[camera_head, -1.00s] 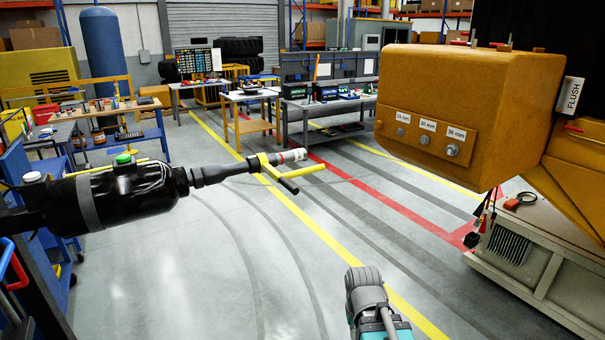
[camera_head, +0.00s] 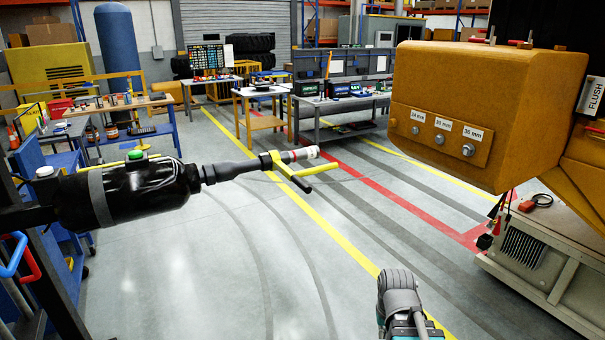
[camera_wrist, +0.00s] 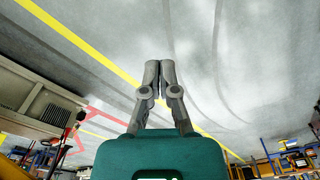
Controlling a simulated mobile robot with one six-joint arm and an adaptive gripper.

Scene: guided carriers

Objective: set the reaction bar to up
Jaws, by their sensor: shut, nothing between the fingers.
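The reaction bar is the yellow bar (camera_head: 290,172) near the front end of a black power tool (camera_head: 128,192), which hangs at the left in the head view. The bar lies across the tool's grey shaft and slants down to the right, ending in a dark tip beside a yellow arm. A pale socket (camera_head: 300,154) projects from the shaft's end. My gripper (camera_wrist: 160,64) shows in the wrist view with its two fingers together and nothing between them, over bare floor. In the head view only my arm shows, at the bottom, well apart from the bar.
An orange block with bolts labelled in mm (camera_head: 480,105) stands at the right, above a pale machine base (camera_head: 540,262). A blue cart (camera_head: 50,180) stands behind the tool at the left. Workbenches (camera_head: 335,100) stand at the back. The floor between is clear.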

